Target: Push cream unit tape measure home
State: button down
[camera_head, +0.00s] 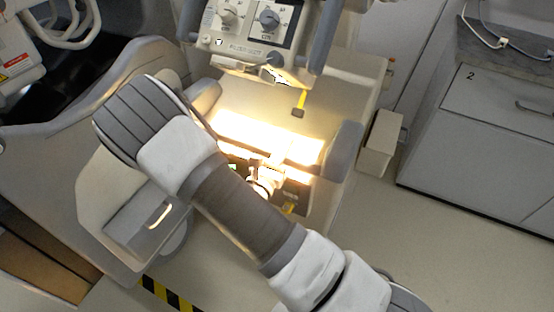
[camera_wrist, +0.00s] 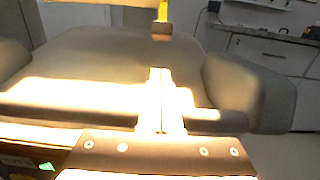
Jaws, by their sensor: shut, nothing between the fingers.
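The cream unit (camera_head: 340,100) stands in the upper middle of the head view, with knobs on its sloped panel. A yellow tape (camera_head: 301,99) with a dark end block hangs at its front face, below the panel. In the wrist view the yellow tape (camera_wrist: 162,11) and its brown end block (camera_wrist: 161,29) show at the top centre, beyond the fingers. My gripper (camera_wrist: 160,75) is shut and empty, its fingertips below the block in the picture and apart from it. In the head view my gripper (camera_head: 262,178) is partly hidden by my arm and glare. The tape's upper end is cut off in the wrist view.
Strong glare covers the unit's lower ledge (camera_head: 265,135). Grey rounded arms (camera_head: 342,152) flank it. A small cream box (camera_head: 380,143) and a grey cabinet (camera_head: 490,140) stand to the right. Open floor (camera_head: 440,250) lies at the lower right.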

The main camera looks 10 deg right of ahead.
aim_at(297, 113)
jog(key=w+d+r, duration=0.2)
jog(key=w+r, duration=0.1)
jog(key=shift+d, duration=0.1)
dwell(0.3)
jog(key=r+p, duration=0.1)
jog(key=w+d+r+p, duration=0.1)
jog(key=w+r, duration=0.1)
jog(key=shift+w+d+r+p, duration=0.1)
jog(key=shift+d+r+p, duration=0.25)
jog(key=shift+p, duration=0.05)
jog(key=shift+w+d+r, duration=0.15)
jog(key=shift+w, duration=0.15)
